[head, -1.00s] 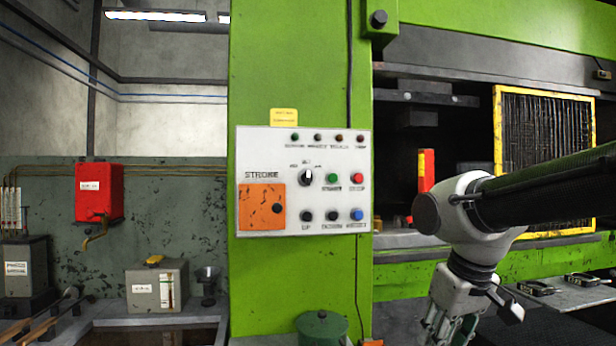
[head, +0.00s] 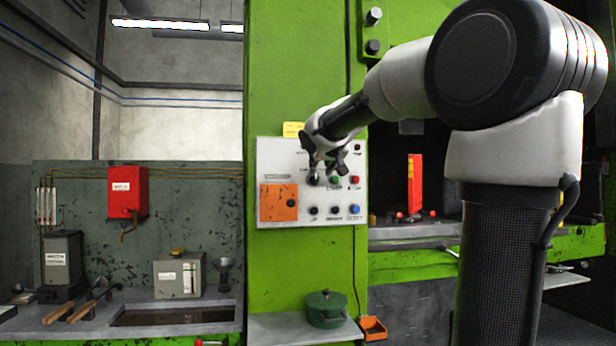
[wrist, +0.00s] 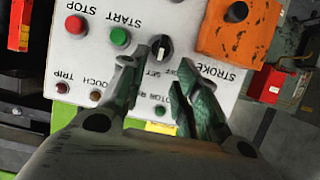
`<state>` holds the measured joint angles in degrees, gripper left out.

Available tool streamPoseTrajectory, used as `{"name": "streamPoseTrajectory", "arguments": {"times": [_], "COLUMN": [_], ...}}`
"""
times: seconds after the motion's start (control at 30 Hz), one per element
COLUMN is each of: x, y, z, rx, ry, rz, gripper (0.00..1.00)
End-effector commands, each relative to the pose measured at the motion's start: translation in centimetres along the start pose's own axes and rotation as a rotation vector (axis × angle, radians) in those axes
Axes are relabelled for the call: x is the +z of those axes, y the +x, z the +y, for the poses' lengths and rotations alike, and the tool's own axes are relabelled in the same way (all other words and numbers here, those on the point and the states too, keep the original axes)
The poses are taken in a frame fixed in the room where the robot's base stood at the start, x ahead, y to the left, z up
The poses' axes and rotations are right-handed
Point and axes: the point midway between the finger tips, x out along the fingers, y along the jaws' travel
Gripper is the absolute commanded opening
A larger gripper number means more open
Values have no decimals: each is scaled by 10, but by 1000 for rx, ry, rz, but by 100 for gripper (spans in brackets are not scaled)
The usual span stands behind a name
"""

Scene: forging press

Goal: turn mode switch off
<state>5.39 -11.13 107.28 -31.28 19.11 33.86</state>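The white control panel (head: 290,222) is on the green press column, with the mode switch (head: 313,180) partly covered by my gripper (head: 322,165). In the wrist view the panel appears upside down, and the switch (wrist: 160,47) is a round black knob with a pale pointer mark, by the SET label. My gripper (wrist: 167,65) is open and empty, its green-padded fingers apart. The left fingertip lies close beside the knob in the picture, and the right one is further off. I cannot tell whether either touches it. The exact pointer setting is too small to read.
Beside the switch are the green START button (wrist: 120,37), red STOP button (wrist: 76,24) and an orange plate (wrist: 240,28). Indicator lamps line one panel edge. A green pot (head: 326,309) stands on the shelf below, and a red box (head: 128,192) hangs at left.

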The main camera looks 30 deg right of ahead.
Motion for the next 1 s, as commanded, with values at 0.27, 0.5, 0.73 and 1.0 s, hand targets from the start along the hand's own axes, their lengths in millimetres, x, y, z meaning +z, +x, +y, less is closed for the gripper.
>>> {"name": "streamPoseTrajectory", "arguments": {"times": [0.27, 0.5, 0.73, 1.0], "x": [2, 1, 1, 2], "y": [44, 70, 73, 73], "z": [0, 1, 0, 0], "rx": [1, 1, 1, 1], "ry": [1, 1, 1, 1], "rz": [-5, -3, -3, -4], "gripper": [31, 31, 31, 0]}}
